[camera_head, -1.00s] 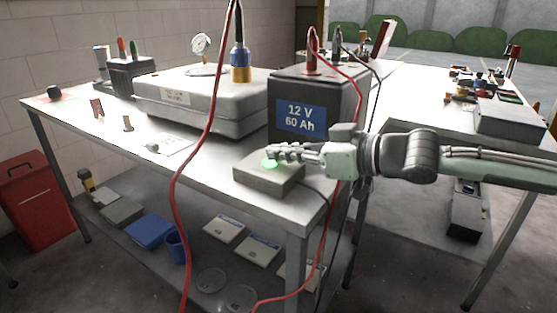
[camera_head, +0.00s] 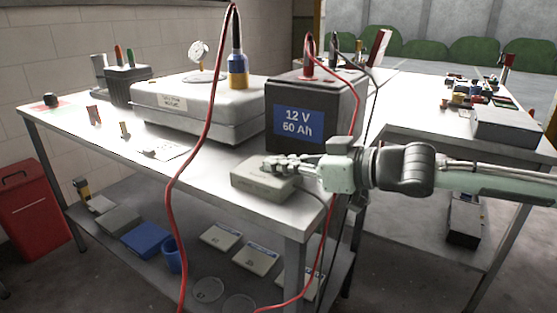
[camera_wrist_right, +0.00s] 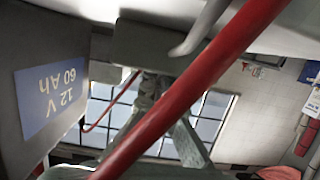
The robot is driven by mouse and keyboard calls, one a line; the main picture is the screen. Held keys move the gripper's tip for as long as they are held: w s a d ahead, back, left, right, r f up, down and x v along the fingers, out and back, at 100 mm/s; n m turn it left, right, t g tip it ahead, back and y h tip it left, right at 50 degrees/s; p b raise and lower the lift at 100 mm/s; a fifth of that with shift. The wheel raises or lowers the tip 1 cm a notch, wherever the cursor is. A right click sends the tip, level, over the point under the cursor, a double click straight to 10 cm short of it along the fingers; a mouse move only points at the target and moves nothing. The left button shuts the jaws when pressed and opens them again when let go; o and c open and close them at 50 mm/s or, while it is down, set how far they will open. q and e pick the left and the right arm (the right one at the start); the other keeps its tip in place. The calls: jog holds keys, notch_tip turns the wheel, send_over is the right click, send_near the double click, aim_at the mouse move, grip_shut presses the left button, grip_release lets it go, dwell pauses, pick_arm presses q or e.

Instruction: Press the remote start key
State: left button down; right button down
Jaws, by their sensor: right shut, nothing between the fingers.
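A small grey box (camera_head: 262,184) sits near the front edge of the steel bench, in front of the battery. I take it to be the remote start key. My right gripper (camera_head: 270,164) comes in from the right, shut and empty, with its fingertips at the top of the box. They hide the spot where its button would be, and no green glow shows now. I cannot tell whether the fingertips touch or press it. My left gripper is not in view.
A battery (camera_head: 318,92) labelled 12 V 60 Ah stands just behind my right gripper; its label also shows upside down in the wrist view (camera_wrist_right: 52,95). A red cable (camera_head: 203,135) hangs across the bench front. A large grey case (camera_head: 200,108) stands behind.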

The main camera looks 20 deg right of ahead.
jog(key=shift+s+d+f, duration=0.1)
jog(key=shift+s+f, duration=0.05)
jog(key=shift+f, duration=0.4)
jog(key=shift+s+d, duration=0.15)
jog(key=v, duration=0.5)
jog(key=shift+s+d+r, duration=0.15)
jog(key=shift+d+r, duration=0.1)
jog(key=shift+r, duration=0.2)
jog(key=shift+s+d+r, duration=0.4)
jog(key=shift+s+r, duration=0.05)
jog(key=shift+s, duration=0.25)
